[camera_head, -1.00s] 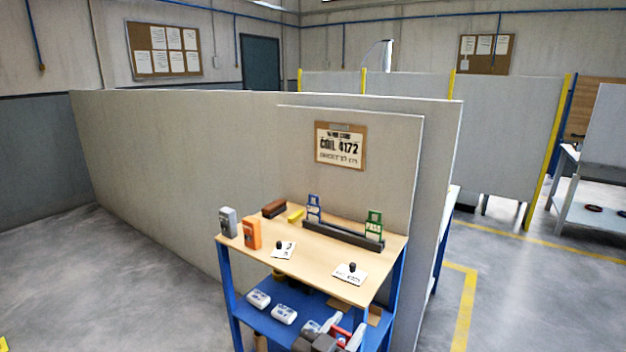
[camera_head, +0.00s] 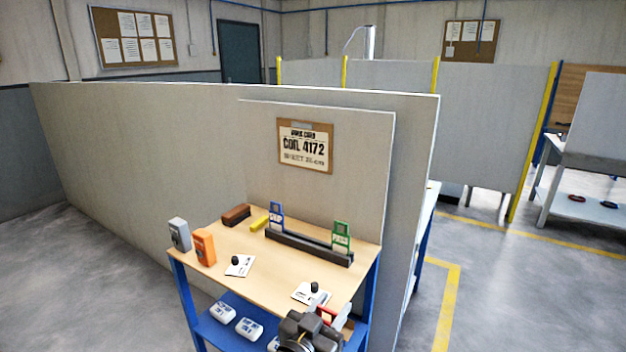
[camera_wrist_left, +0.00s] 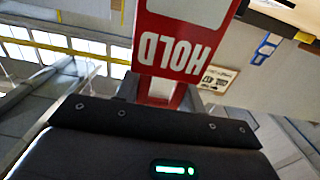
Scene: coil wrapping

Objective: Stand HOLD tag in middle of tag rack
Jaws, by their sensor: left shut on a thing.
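The tag rack (camera_head: 308,247) is a dark bar at the back of the wooden tabletop. A blue tag (camera_head: 276,215) stands at its left end and a green PASS tag (camera_head: 341,237) at its right end. The rack's middle is bare. My left gripper (camera_head: 322,308) is at the shelf unit's front right edge, apart from the rack. It is shut on the red and white HOLD tag (camera_wrist_left: 178,45), whose lettering appears upside down in the left wrist view. In the head view only a bit of its red shows. My right gripper is not in view.
A grey device (camera_head: 179,234), an orange device (camera_head: 204,247), a brown block (camera_head: 236,214) and a yellow bar (camera_head: 259,222) occupy the tabletop's left. Two white cards with dark knobs lie in front of the rack. A grey panel (camera_head: 340,190) rises behind it.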

